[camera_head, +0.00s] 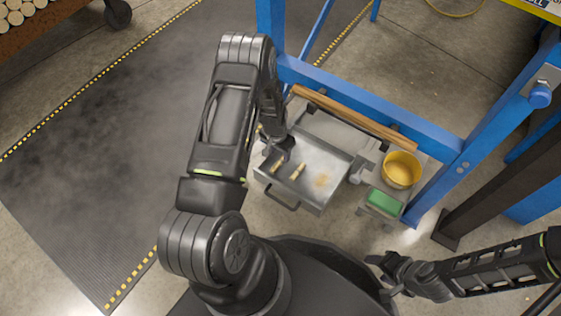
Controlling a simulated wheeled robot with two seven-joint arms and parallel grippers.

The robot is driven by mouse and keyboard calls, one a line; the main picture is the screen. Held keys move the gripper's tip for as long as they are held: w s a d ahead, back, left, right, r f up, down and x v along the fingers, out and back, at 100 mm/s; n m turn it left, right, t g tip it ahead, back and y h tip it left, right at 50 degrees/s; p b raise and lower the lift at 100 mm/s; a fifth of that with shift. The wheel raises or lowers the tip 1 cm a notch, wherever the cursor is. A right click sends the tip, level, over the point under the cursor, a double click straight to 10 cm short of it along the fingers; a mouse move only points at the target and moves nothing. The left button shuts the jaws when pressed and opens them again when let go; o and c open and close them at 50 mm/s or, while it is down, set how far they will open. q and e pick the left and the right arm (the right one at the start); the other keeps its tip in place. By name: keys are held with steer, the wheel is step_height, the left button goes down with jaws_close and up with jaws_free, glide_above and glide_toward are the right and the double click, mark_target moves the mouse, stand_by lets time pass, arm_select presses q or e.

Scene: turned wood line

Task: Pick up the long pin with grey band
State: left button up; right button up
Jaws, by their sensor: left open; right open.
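Two small light-wood pins lie apart in a shallow grey metal tray (322,192). One pin (277,166) is at the left, and the other pin (298,171) is a little right of it. They are too small for me to tell which is longer or which has a grey band. My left gripper (280,153) is open and hangs over the tray's back left part, just above the left pin; my arm partly hides that area. My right gripper (382,272) is open and empty at the lower right, away from the tray.
A blue frame (440,142) with a wooden bar (355,117) stands behind the tray. A yellow bowl (402,169) and a green block-like thing (383,202) are to the tray's right. A dark handle (281,199) sticks out at the tray's front. A dark floor mat (100,150) lies left.

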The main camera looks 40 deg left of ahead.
mark_target(280, 160)
arm_select(q)
steer(key=f+b, duration=0.3)
steer(key=f, duration=0.2)
steer(key=shift+w, duration=0.2)
steer(key=shift+c, duration=0.5)
jaws_close()
